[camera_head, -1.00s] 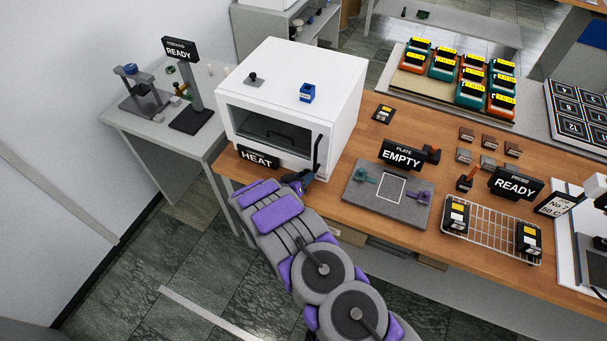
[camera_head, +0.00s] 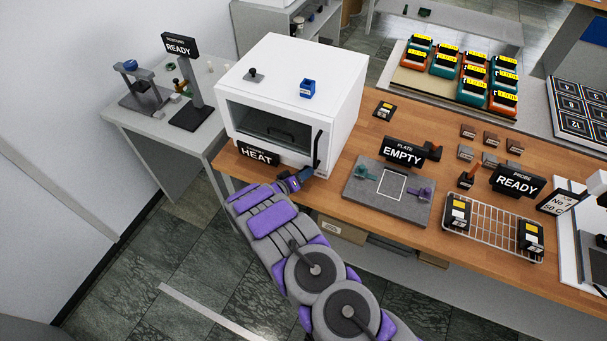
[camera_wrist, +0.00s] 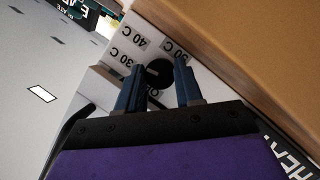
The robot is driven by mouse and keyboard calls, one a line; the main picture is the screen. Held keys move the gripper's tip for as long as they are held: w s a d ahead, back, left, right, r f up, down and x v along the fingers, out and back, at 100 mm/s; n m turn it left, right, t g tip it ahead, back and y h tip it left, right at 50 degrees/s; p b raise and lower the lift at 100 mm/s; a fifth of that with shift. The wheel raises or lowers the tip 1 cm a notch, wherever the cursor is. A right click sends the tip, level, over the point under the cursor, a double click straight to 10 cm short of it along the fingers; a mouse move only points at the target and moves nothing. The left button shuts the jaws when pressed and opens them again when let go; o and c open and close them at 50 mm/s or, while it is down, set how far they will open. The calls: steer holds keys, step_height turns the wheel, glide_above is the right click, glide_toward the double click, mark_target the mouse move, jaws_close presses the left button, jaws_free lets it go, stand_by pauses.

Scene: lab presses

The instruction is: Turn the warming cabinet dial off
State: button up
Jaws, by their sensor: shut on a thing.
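The white warming cabinet (camera_head: 287,75) stands at the left end of the wooden bench, with a HEAT sign (camera_head: 257,155) at its lower front. In the wrist view its round black dial (camera_wrist: 158,72) sits on a pale panel with 30 C, 40 C and 50 C labels around it. Another label below the dial is mostly covered by a finger. My gripper (camera_wrist: 160,88) has one blue finger on each side of the dial and is shut on it. In the head view my gripper (camera_head: 300,179) is at the cabinet's lower front edge. The dial's exact setting is unclear.
A grey plate (camera_head: 360,201) with an EMPTY sign (camera_head: 402,152) lies right of the cabinet. A wire rack (camera_head: 492,227) holds dark blocks further right. A side table (camera_head: 150,135) with a READY sign stands left. The cabinet has a dark vertical handle (camera_head: 318,147).

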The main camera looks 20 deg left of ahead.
steer(key=o, duration=0.6)
steer(key=shift+a, duration=0.25)
steer(key=shift+o, duration=0.8)
steer(key=shift+a, duration=0.15)
steer(key=shift+d, duration=0.2)
steer(key=v, duration=1.7)
steer(key=shift+o, duration=0.5)
steer(key=shift+s, duration=0.1)
